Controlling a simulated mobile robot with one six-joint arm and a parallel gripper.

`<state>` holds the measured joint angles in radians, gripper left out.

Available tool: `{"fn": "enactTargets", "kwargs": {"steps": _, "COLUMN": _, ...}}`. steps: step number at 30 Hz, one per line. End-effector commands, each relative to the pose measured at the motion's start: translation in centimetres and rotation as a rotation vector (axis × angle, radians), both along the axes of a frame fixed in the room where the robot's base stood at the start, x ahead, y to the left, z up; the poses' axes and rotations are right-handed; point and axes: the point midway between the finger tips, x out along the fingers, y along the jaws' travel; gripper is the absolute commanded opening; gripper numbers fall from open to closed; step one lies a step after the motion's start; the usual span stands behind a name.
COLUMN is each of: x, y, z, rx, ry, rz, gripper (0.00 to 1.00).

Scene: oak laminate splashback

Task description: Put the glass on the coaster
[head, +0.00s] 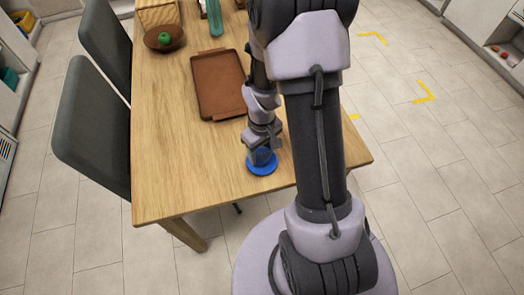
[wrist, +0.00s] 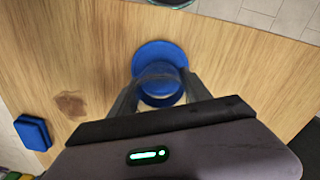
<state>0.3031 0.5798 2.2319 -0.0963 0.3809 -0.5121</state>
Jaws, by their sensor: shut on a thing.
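A round blue coaster (head: 262,169) lies on the wooden table near its front edge; it also shows in the wrist view (wrist: 158,48). My gripper (head: 262,150) points down over the coaster. In the wrist view its two fingers (wrist: 158,92) are shut on a clear glass (wrist: 160,76), one on each side. The coaster's blue shows around and through the glass. The glass is over the coaster; I cannot tell whether its base touches it. My arm and gripper hide most of the glass in the head view.
A brown tray (head: 218,90) lies behind my gripper. A brown bowl (head: 157,44) with a green apple (head: 164,38) and a teal bottle (head: 214,20) stand farther back. Grey chairs (head: 92,130) line the left side. The table's front left is clear.

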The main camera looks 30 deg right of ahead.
Motion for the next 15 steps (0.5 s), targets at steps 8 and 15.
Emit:
{"fn": "enactTargets", "kwargs": {"steps": 8, "x": 0.0, "y": 0.0, "z": -0.1, "rx": 0.000, "ry": 0.000, "rz": 0.000, "gripper": 0.78}}
{"fn": "enactTargets", "kwargs": {"steps": 15, "x": 0.0, "y": 0.0, "z": 1.0, "rx": 0.000, "ry": -0.001, "rz": 0.000, "gripper": 0.78}}
